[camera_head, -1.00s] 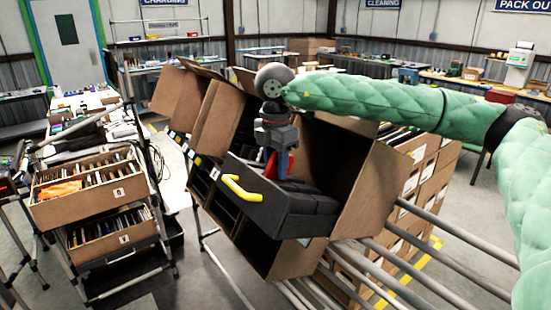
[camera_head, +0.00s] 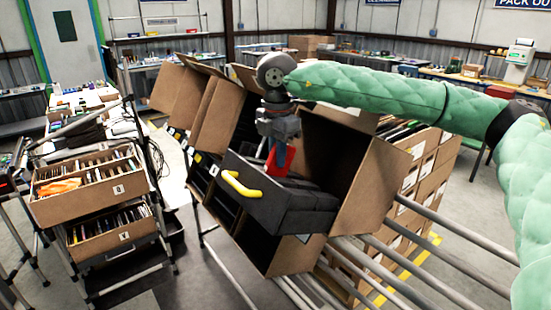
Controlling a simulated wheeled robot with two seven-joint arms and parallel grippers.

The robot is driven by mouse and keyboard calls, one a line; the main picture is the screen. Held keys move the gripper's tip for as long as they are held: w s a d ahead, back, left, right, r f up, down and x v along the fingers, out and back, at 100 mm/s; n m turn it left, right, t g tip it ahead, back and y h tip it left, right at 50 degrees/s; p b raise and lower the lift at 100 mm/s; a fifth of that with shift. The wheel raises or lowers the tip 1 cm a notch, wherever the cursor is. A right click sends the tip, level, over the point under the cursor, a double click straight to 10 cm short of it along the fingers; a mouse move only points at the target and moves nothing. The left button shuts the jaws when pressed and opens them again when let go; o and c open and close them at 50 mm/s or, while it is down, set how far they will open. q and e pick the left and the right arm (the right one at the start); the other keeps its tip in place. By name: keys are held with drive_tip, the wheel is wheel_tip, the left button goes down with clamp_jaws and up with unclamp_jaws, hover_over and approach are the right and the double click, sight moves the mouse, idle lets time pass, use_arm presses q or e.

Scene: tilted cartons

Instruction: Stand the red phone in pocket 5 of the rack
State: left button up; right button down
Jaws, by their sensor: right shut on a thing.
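The red phone (camera_head: 271,163) is in my right gripper (camera_head: 280,157), which is shut on it. A blue-grey finger covers part of the phone. The gripper points down over a dark rack (camera_head: 262,205) with a yellow handle (camera_head: 240,187), which sits tilted in an open brown carton. The phone's lower end is close to the rack's padded dividers (camera_head: 306,196). I cannot tell whether it is inside a pocket or just above. No pocket numbers can be read. My left gripper is not in view.
The carton's right wall (camera_head: 372,188) rises close beside the rack. More tilted cartons (camera_head: 215,120) stand to the left with flaps up. Bins of upright items (camera_head: 85,205) stand at the left. Grey rails (camera_head: 400,255) run along the lower right.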

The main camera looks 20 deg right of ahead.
drive_tip(key=shift+w+d+r+p, duration=0.2)
drive_tip(key=shift+d+r, duration=0.45)
drive_tip(key=shift+r, duration=0.65)
drive_tip(key=shift+w+d+r+p, duration=0.1)
drive_tip(key=shift+w+d+r, duration=0.2)
drive_tip(key=shift+d+r, duration=0.75)
drive_tip(key=shift+w+d+r+p, duration=0.15)
drive_tip(key=shift+w+d+r, duration=0.15)
drive_tip(key=shift+r, duration=1.3)
